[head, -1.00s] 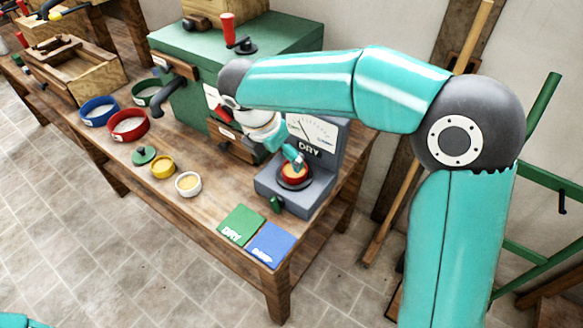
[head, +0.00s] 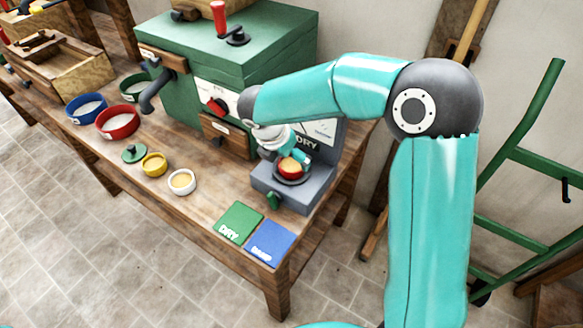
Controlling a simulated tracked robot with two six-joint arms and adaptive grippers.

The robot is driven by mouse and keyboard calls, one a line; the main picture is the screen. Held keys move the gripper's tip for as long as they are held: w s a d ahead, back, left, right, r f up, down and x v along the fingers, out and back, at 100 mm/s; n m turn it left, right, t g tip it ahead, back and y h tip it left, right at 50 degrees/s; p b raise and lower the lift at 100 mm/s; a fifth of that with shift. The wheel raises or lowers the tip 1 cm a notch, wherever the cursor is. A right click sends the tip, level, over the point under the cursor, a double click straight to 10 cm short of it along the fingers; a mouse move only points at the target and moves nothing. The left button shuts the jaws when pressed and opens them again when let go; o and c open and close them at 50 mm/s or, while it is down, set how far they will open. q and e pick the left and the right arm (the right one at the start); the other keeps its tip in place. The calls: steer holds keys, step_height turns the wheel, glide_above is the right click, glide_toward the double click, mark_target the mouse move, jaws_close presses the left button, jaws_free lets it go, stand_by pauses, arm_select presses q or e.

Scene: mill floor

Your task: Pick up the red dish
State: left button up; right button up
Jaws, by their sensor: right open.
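The small red dish (head: 291,171) with tan contents sits on the dark round pan of the grey meter (head: 306,196), which is marked DRY. My right gripper (head: 290,156) is open, pointing down at the dish from its far side. Its fingers are close around or just above the dish's rim; I cannot tell whether they touch it. The gripper partly hides the far side of the dish. My left gripper is out of view.
Green DRY (head: 238,222) and blue DAMP (head: 268,243) plates lie at the front. A large green machine (head: 230,62) stands behind.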

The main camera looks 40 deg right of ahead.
mark_target(294, 167)
steer(key=x, duration=0.5)
steer(key=shift+d+r, duration=0.1)
steer(key=shift+d, duration=0.05)
steer(key=shift+c, duration=0.3)
steer(key=shift+r, duration=0.1)
steer(key=c, duration=1.3)
